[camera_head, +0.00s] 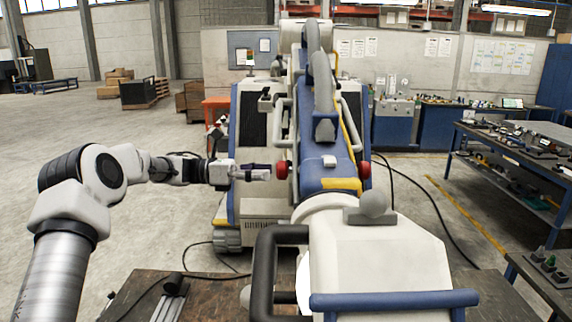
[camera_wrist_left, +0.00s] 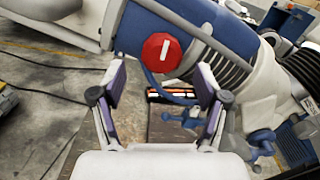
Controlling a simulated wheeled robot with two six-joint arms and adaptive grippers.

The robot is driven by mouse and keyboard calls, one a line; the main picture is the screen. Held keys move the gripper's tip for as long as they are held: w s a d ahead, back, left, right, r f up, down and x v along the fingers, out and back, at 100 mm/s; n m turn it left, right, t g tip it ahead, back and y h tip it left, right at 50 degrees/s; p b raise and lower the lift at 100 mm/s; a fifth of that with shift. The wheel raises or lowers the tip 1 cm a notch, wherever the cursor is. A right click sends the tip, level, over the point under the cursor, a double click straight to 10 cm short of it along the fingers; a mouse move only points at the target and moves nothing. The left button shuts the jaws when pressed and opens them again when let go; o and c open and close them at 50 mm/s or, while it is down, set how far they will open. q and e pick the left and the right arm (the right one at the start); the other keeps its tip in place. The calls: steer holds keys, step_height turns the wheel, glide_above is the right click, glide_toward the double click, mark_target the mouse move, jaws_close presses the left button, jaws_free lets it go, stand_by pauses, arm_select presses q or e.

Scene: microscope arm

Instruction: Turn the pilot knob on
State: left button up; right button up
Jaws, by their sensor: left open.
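The pilot knob is most likely the red round knob (camera_wrist_left: 162,53) with a white bar, on the side of the blue arm section. In the left wrist view the bar stands close to vertical, leaning slightly. In the head view this knob (camera_head: 282,171) is on the left side of the blue microscope arm (camera_head: 325,150). My left gripper (camera_head: 262,172) is just left of it, pointing at it. In the left wrist view the jaws (camera_wrist_left: 160,83) are open and empty, with the knob beyond and a little above the fingertips. Contact does not show. My right gripper is not in view.
A second red knob (camera_head: 365,169) is on the arm's right side. A large white housing with a black handle (camera_head: 262,275) fills the near middle. A brown table (camera_head: 130,290) is at lower left. Workbenches (camera_head: 510,150) stand at right. Open floor lies at left.

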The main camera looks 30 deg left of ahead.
mark_target(281, 172)
arm_select(q)
steer(key=p+x, duration=0.1)
steer(key=x, duration=0.3)
steer(key=shift+w+d+p, duration=0.25)
steer(key=shift+d+p, duration=0.1)
steer(key=shift+p, duration=0.05)
steer(key=shift+w+f, duration=0.2)
steer(key=shift+w, duration=0.05)
steer(key=shift+s+r, duration=0.2)
steer(key=shift+s, duration=0.15)
steer(key=c, duration=0.4)
steer(key=shift+s+a+r, duration=0.1)
steer(key=shift+s, duration=0.1)
steer(key=c, duration=0.6)
steer(key=shift+w, duration=0.1)
steer(key=shift+c, duration=0.7)
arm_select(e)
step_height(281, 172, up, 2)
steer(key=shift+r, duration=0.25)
